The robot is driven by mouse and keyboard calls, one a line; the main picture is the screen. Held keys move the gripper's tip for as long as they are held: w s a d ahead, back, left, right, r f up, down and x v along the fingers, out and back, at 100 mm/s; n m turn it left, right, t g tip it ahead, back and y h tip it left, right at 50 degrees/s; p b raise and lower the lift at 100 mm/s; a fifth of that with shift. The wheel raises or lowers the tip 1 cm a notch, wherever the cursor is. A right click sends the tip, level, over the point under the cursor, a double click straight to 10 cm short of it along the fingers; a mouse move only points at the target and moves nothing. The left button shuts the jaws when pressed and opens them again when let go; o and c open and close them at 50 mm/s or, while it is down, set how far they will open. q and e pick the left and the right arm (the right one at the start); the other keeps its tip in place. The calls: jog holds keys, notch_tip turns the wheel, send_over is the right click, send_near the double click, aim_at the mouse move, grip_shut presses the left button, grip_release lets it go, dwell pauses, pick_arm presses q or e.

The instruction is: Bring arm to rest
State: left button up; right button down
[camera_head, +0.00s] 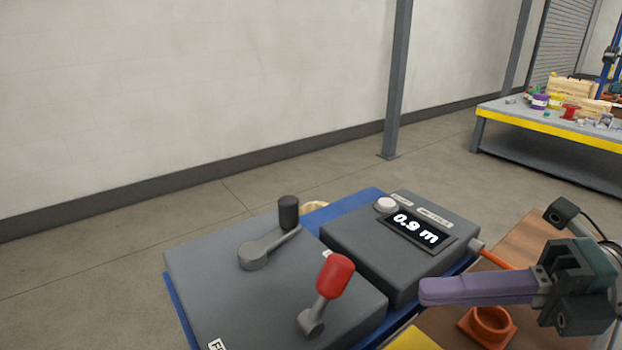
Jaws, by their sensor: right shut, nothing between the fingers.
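My right gripper (425,292) comes in from the right with its purple fingers pressed together and nothing between them. Its fingertips are in front of the right side of the grey display box (350,245), which reads "0.9 m"; I cannot tell whether they touch it. The box has a white round button (386,205) on top. To its left is a grey panel (205,275) with a black-knobbed crank (270,245) and a red-handled lever (335,277), which leans up to the right. My left gripper is not in view.
The boxes sit on a blue base (180,312). A grey post (397,90) stands by the wall. A yellow-edged workbench (550,127) with clutter is far right. Floor at left is clear.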

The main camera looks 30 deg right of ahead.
dwell(0.3)
jog(key=shift+w+r, duration=0.15)
jog(key=shift+w, duration=0.05)
jog(key=w+r+m+t+h+p, duration=0.1)
jog(key=w+r+m+h+p, duration=0.35)
jog(key=m+h+p, duration=0.9)
jog(key=s+a+r+m+g+y+p, duration=0.1)
jog(key=s+a+r+m+g, duration=0.25)
jog(key=s+m, duration=0.3)
jog(key=s+a+r+m+g+y+p, duration=0.1)
jog(key=s+a+r+m+g, duration=0.2)
jog(key=s+a+m+g, duration=0.35)
notch_tip(320, 180, up, 36)
jog(key=w+d+t+p, duration=0.1)
jog(key=w+d+p, duration=0.1)
jog(key=p, duration=3.5)
jog(key=shift+d+r+m+t, duration=0.2)
jog(key=shift+m+t, duration=0.1)
jog(key=shift+m, duration=0.15)
